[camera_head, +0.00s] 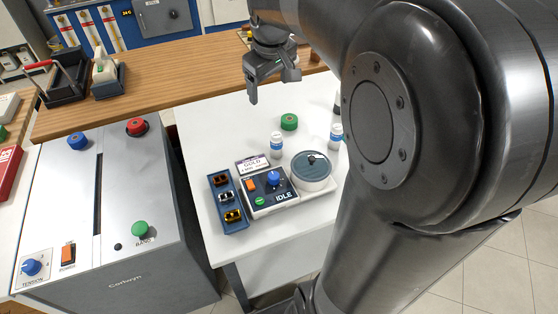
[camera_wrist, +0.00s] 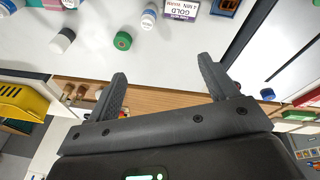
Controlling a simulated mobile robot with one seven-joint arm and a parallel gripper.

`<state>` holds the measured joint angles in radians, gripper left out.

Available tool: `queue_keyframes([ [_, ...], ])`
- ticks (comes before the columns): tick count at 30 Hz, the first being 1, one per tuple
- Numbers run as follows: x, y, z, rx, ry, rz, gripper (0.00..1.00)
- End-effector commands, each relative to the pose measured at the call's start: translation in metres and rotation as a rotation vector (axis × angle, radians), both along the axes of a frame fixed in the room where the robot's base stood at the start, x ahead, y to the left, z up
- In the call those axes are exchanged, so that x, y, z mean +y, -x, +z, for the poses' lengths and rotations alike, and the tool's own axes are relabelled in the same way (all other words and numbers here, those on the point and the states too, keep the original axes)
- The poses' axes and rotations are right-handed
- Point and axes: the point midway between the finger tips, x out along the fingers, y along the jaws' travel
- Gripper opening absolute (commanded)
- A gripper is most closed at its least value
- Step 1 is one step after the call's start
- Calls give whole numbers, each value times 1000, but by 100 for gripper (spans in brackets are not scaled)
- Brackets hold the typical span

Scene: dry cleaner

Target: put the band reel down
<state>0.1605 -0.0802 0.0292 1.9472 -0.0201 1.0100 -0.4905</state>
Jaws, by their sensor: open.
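The band reel, which I take to be the small green ring-shaped roll (camera_head: 289,122), lies flat on the white table (camera_head: 205,135). It also shows in the wrist view (camera_wrist: 122,41), beyond and left of the gap between my fingers. My gripper (camera_head: 271,88) is open and empty. It hangs above the far edge of the white table, near the wooden counter, and is apart from the reel. In the wrist view both fingers (camera_wrist: 163,70) are spread wide with nothing between them.
White bottles with blue labels (camera_head: 276,145) (camera_head: 336,135) stand near the reel. A control box marked IDLE (camera_head: 270,203), a round grey-lidded device (camera_head: 312,184), a GOLD card (camera_head: 252,164) and a blue tray (camera_head: 222,179) sit nearer. A grey machine (camera_head: 130,190) stands left. Bare tabletop lies left of the reel.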

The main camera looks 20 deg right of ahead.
Motion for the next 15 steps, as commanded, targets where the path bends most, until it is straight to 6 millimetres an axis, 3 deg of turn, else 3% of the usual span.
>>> queue_keyframes([
  [1,8,19,6,-25,-6,-22,79],
  [7,32,86,12,-100,-50,-124,79],
  [15,54,168,-4,-193,-129,-254,79],
])
